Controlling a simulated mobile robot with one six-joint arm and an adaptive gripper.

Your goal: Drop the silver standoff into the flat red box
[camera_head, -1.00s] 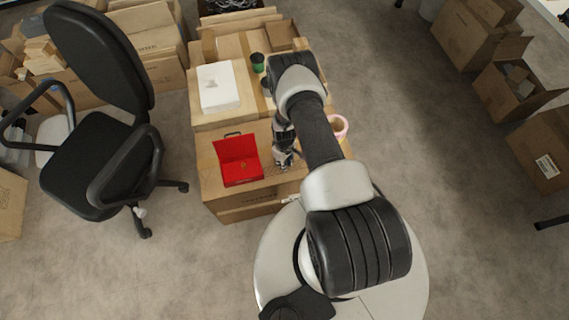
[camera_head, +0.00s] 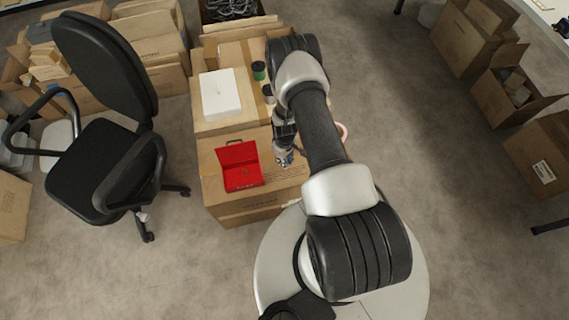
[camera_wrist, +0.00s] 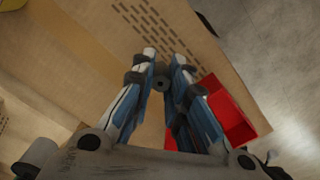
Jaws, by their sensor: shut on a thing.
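The flat red box (camera_head: 243,179) stands on a cardboard carton with its lid tilted up at the back. In the wrist view the red box (camera_wrist: 232,115) lies right of and partly behind the right finger. My gripper (camera_head: 284,160) is to the right of the box in the head view, over the carton top. In the wrist view my gripper (camera_wrist: 162,75) is shut on a small grey round piece with a dark hole, the silver standoff (camera_wrist: 161,83), seen nearly end-on. In the head view the standoff is too small to make out.
A white box (camera_head: 220,95) and a green-and-black cup (camera_head: 259,70) stand on the carton behind. A pink ring-shaped thing (camera_head: 343,131) is mostly hidden behind my arm. An office chair (camera_head: 105,150) stands at the left. Open cartons (camera_head: 505,95) stand at the right.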

